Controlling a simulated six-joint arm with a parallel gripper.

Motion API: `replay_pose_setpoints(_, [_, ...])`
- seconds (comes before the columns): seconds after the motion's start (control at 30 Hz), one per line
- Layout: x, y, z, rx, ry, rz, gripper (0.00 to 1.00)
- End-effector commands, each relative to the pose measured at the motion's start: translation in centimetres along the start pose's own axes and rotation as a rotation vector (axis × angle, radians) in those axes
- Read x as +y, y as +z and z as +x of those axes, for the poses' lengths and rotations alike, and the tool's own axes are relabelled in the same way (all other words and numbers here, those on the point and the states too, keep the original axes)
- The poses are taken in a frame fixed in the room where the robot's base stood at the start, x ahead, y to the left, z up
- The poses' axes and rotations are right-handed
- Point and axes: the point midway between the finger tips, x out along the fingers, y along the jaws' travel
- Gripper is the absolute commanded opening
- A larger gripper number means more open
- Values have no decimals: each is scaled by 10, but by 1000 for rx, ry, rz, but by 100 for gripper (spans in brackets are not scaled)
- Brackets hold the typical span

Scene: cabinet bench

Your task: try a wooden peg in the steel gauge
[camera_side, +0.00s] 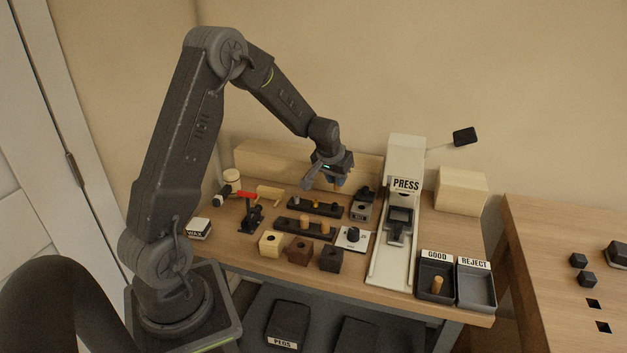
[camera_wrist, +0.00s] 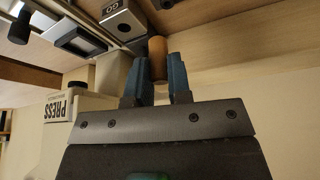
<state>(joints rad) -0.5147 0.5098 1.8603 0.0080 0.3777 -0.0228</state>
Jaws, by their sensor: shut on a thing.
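My gripper (camera_side: 338,182) hangs above the back of the bench, left of the press. Its blue fingers (camera_wrist: 161,80) are shut on a light brown wooden peg (camera_wrist: 157,58), whose lower part sticks out beyond the fingertips. The steel gauge (camera_side: 361,211) is a grey block on the bench, just right of and below my gripper in the side view. In the wrist view the gauge (camera_wrist: 121,17) is marked GO and shows a dark round hole. The peg appears beside the gauge, not in that hole. I cannot tell the exact gap between them.
The white press (camera_side: 405,170) stands close on the right. Two dark peg racks (camera_side: 290,222) lie left of the gauge, with three drilled blocks (camera_side: 299,250) in front. The GOOD tray (camera_side: 424,283) holds a peg; the REJECT tray (camera_side: 478,288) looks empty. A red-handled clamp (camera_side: 248,196) stands left.

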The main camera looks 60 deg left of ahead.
Motion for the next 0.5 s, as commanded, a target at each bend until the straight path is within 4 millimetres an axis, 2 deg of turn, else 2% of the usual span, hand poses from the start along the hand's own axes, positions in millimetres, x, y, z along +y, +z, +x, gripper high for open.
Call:
replay_pose_setpoints(0.1, [20, -16, 7, -1, 56, 130, 0])
replay_pose_setpoints(0.3, [44, -35, 14, -2, 129, 310, 0])
replay_pose_setpoints(0.5, [56, -45, 16, -2, 164, 397, 0])
